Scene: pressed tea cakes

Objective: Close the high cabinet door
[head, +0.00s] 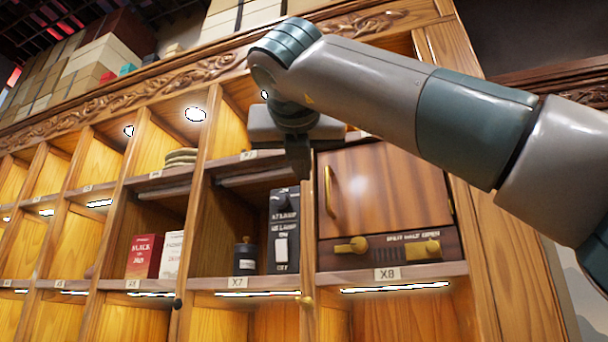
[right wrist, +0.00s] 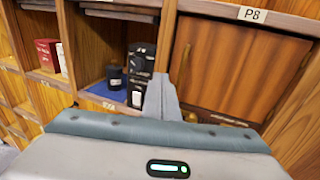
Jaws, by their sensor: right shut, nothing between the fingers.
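The high cabinet door (head: 390,185) is a brown wooden panel with a brass handle (head: 329,190) on its left side. It sits above the shelf label X8 and looks flush or nearly flush with its frame; I cannot tell if a small gap is left. It also shows in the right wrist view (right wrist: 240,65). My right gripper (head: 298,172) is shut and empty, pointing down to the left of the door's upper left corner. In the right wrist view, the shut fingers (right wrist: 162,95) stand in front of the post left of the door. My left gripper is out of view.
A brass-fitted drawer front (head: 385,247) lies below the door. Open compartments to the left hold a black box (head: 284,230), a dark jar (head: 245,254) and a red box (head: 145,256). Small round knobs stick out at the lower shelf edge.

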